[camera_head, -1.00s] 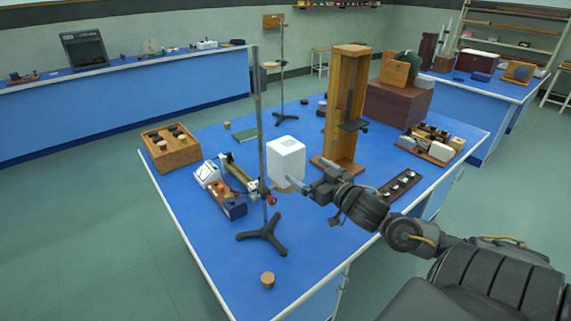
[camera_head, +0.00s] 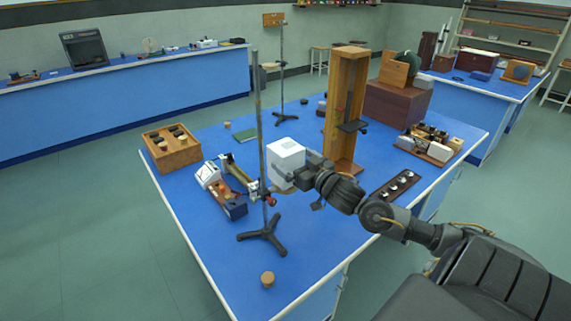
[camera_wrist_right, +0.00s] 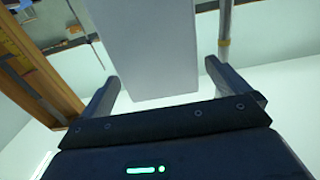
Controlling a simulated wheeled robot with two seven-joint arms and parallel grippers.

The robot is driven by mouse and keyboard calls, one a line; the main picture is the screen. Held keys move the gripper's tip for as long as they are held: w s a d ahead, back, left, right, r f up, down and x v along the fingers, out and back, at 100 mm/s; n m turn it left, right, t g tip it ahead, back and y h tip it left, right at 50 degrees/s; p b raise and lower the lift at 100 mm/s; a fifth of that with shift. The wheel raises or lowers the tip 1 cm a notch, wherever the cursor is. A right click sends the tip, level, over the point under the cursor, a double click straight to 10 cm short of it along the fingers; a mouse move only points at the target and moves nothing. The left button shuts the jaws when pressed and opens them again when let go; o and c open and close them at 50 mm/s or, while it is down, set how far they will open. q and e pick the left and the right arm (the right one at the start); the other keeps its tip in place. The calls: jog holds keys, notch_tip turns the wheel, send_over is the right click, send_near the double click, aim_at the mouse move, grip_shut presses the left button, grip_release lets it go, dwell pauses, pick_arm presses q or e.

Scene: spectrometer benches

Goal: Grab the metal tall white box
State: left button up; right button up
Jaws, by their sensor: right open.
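The tall white box (camera_head: 285,160) stands upright on the blue table, between the metal stand and the wooden frame. My right gripper (camera_head: 288,181) is at the box's near side, and part of the box is hidden behind it. In the right wrist view the white box (camera_wrist_right: 153,50) stands between the two spread fingers of my right gripper (camera_wrist_right: 160,78), with a gap visible on each side. The gripper is open. My left gripper is not in view.
A metal stand (camera_head: 261,130) with a tripod foot rises just left of the box. A tall wooden frame (camera_head: 343,110) stands close on the right. The table's front left (camera_head: 215,250) is clear.

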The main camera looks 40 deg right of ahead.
jog(key=w+p, duration=0.1)
jog(key=w, duration=0.3)
jog(key=shift+r+p, duration=0.1)
jog(key=shift+p, duration=0.2)
jog(key=shift+w, duration=0.35)
jog(key=shift+s, duration=0.1)
jog(key=c, duration=1.2)
jog(key=shift+d, duration=0.1)
jog(key=shift+c, duration=0.6)
